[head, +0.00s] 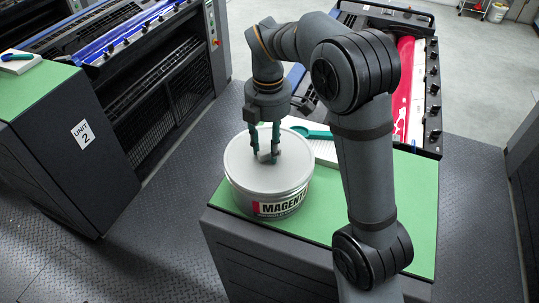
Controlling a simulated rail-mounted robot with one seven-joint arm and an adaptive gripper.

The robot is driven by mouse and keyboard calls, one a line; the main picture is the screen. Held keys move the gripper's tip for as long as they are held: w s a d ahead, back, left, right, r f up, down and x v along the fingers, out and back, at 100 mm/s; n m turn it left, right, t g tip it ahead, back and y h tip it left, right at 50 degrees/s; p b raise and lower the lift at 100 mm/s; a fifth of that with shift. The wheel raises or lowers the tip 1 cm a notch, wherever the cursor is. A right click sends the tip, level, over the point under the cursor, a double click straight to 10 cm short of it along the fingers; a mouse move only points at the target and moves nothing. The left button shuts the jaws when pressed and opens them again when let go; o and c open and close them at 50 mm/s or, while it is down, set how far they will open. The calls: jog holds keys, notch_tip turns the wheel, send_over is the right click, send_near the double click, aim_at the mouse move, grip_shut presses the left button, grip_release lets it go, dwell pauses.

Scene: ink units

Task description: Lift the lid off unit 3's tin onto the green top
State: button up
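A white tin (240,195) labelled MAGENTA stands upright on the green top (424,205) of the nearer unit. Its pale grey lid (245,170) sits on the tin. My gripper (266,154) points down over the middle of the lid, with its two teal fingers reaching to the lid's surface. The fingertips are around or beside a small grey part at the lid's centre. I cannot tell whether they grip it.
A white pad with a teal-handled tool (312,132) lies behind the tin. A magenta roller (405,85) is at the back right. My arm crosses above the green top, which has free room right of the tin. Unit 2 (75,150) stands across the floor at left.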

jog(key=c, duration=0.8)
jog(key=shift+r, duration=0.1)
grip_shut()
